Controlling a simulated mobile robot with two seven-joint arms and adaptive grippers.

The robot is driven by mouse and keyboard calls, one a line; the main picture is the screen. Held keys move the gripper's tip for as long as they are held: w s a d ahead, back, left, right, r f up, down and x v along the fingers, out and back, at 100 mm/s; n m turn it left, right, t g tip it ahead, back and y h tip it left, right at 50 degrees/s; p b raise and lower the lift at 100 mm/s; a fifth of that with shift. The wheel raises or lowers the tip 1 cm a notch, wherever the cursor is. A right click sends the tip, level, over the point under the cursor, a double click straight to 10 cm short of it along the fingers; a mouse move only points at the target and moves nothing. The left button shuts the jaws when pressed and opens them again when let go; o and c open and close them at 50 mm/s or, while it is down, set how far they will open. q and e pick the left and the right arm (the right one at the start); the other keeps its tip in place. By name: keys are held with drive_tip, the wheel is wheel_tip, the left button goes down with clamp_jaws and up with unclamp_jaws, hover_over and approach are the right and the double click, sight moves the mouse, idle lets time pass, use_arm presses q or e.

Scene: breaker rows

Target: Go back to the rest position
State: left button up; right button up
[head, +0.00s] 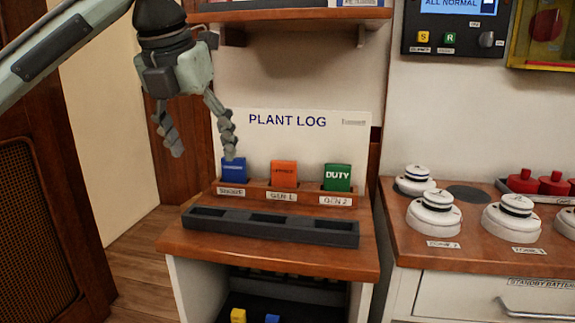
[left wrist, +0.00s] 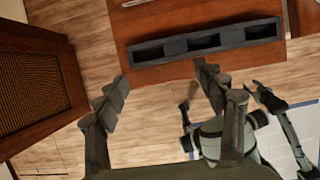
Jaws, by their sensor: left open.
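My left gripper (head: 198,142) is open and empty in the head view. It hangs in the air at the upper left, its fingers pointing down in front of the plant log board (head: 300,150). In the left wrist view the spread fingers of the left gripper (left wrist: 160,85) show with nothing between them. Beyond them lies the dark three-slot tray (left wrist: 205,42). My right gripper does not show in the head view.
A blue block (head: 233,168), orange block (head: 284,174) and green block (head: 337,177) stand in a wooden rack. The empty dark tray (head: 270,226) lies in front on the wooden desk (head: 270,257). White round devices (head: 433,218) stand on the right counter. A shelf (head: 290,14) is above.

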use_arm(q)
drive_tip(key=a+n+y, duration=0.1)
drive_tip(key=a+n, duration=0.3)
drive_tip(key=a, duration=1.2)
drive_tip(key=w+a+f+n+y, duration=0.1)
drive_tip(key=a+f+n, duration=0.3)
drive_tip(key=f, duration=0.6)
drive_tip(key=w+a+f+n, duration=0.1)
drive_tip(key=a+f+n, duration=0.1)
drive_tip(key=f+n, duration=0.65)
drive_tip(key=w+a+f+n+y, duration=0.1)
drive_tip(key=a+f+n, duration=0.15)
drive_tip(key=f, duration=0.95)
drive_tip(key=s+a+f+n+y, duration=0.5)
drive_tip(key=s+a+f+n, duration=0.7)
drive_tip(key=s+a+f, duration=0.65)
drive_tip(key=s+d+f+n+h, duration=0.1)
drive_tip(key=s+d+f+h, duration=0.1)
drive_tip(key=d, duration=0.7)
drive_tip(key=s+d+f+n+g+h, duration=0.1)
drive_tip(key=s+d+f+n, duration=0.1)
drive_tip(key=s+d+f, duration=0.2)
drive_tip(key=s+d+f+n+h, duration=0.2)
drive_tip(key=d+f, duration=0.6)
drive_tip(key=d, duration=0.7)
drive_tip(key=shift+s+d+g+h, duration=0.15)
drive_tip(key=shift+s+g+h, duration=0.15)
drive_tip(key=shift+s, duration=0.5)
drive_tip(key=shift+f, duration=0.1)
